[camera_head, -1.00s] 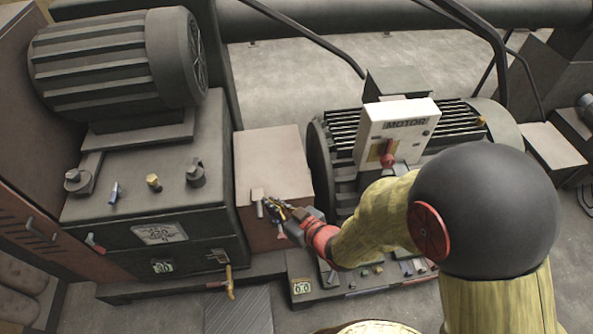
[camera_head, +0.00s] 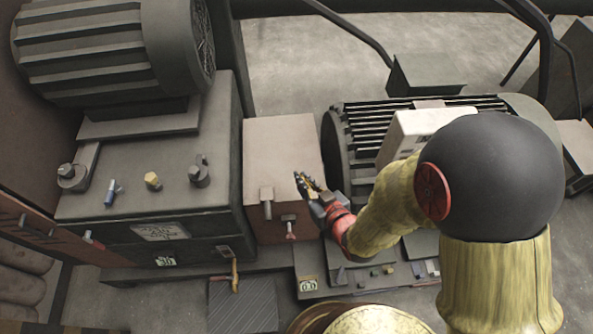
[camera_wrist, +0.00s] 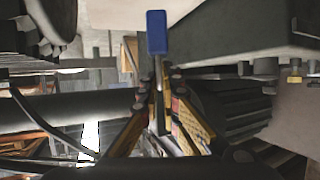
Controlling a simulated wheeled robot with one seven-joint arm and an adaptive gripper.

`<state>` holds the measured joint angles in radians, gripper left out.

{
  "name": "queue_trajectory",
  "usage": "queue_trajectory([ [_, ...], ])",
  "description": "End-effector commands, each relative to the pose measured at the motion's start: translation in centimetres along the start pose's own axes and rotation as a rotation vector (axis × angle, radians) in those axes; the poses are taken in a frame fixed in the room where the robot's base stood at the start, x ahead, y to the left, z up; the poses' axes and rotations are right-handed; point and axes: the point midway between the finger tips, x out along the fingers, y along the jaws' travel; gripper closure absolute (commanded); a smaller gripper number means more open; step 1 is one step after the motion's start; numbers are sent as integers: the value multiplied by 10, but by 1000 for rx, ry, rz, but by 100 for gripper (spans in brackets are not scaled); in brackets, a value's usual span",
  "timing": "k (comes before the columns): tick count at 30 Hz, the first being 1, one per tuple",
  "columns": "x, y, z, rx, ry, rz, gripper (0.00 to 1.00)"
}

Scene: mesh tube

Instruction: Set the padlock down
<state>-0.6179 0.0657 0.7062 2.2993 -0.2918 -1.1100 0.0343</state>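In the wrist view a narrow blue block (camera_wrist: 156,32) with a thin grey stem shows beyond my fingertips; I take it to be the padlock, seen edge-on. The stem runs down between the two yellow fingers of my gripper (camera_wrist: 160,88), which close in on it from both sides. In the head view my gripper (camera_head: 304,183) is over the right part of the pale-topped box (camera_head: 283,145). The padlock cannot be made out there, and its contact with any surface does not show.
Grey fittings (camera_head: 267,203) sit at the box's front edge, left of my gripper. A dark machine cabinet (camera_head: 130,210) with small parts on top stands left. A ribbed motor (camera_head: 352,150) stands close right. The box's upper top is bare.

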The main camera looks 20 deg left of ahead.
Motion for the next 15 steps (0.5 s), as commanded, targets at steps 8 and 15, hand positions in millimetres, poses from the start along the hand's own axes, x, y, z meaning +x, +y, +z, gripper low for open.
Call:
queue_trajectory([
  [8,62,14,5,-1,0,-2,100],
  [15,115,26,20,0,-2,-2,100],
])
